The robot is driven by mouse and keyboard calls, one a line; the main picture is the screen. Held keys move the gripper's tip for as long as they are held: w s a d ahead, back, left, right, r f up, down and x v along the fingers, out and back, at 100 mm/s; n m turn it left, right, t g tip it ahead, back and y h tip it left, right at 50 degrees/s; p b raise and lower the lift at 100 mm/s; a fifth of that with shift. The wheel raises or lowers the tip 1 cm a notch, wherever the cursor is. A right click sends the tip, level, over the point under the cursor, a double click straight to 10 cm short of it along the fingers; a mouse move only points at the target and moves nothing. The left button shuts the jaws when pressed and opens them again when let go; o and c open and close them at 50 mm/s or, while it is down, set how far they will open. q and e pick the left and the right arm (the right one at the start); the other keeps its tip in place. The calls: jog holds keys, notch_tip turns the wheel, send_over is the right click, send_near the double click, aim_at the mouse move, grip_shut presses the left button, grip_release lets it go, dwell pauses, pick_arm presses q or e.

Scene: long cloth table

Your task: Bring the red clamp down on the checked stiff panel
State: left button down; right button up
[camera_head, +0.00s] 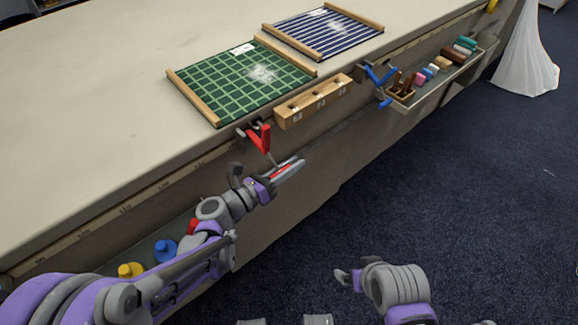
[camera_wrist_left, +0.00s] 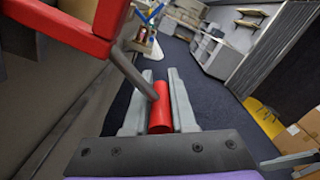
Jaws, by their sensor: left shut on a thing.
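The green checked panel (camera_head: 245,82) lies flat on the table between two wooden strips, with a white patch near its right side. The red clamp (camera_head: 264,138) is at the table's front edge, just below the panel's near right corner. Its grey rod slants down to my left gripper (camera_head: 290,171), which is in front of the table edge. In the left wrist view, my left gripper (camera_wrist_left: 160,105) is shut on the clamp's red handle grip (camera_wrist_left: 161,112). The clamp's red arm (camera_wrist_left: 60,28) is close at upper left. My right gripper (camera_head: 347,277) is low, away from the table; its opening is unclear.
A blue striped panel (camera_head: 322,31) lies behind. A wooden block with holes (camera_head: 312,101) and a blue clamp (camera_head: 379,78) are at the front edge. A side tray (camera_head: 440,83) holds several small items. Blue (camera_head: 165,250) and yellow (camera_head: 130,270) pieces sit below the edge.

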pick_arm(q)
jog(key=r+n+p, duration=0.1)
jog(key=r+n, duration=0.1)
jog(key=r, duration=0.1)
jog(key=r+n+p, duration=0.1)
jog(key=r+n, duration=0.2)
jog(key=shift+s+d+r+n+p, duration=0.1)
jog(key=shift+s+r+n+p, duration=0.1)
jog(key=shift+r+n+p, duration=0.15)
jog(key=w+a+r+n+p, duration=0.1)
jog(key=w+a+r+p, duration=0.2)
jog(key=r, duration=0.5)
jog(key=shift+w+a+r+p, duration=0.15)
jog(key=shift+w+p, duration=0.2)
jog(key=shift+w, duration=0.35)
jog(key=c, duration=1.5)
grip_release()
jog(key=shift+w+a+r, duration=0.1)
jog(key=shift+w, duration=0.15)
jog(key=o, duration=0.7)
jog(key=shift+s, duration=0.1)
jog(key=shift+o, duration=0.2)
jog(key=v, duration=1)
jog(key=shift+s+a, duration=0.25)
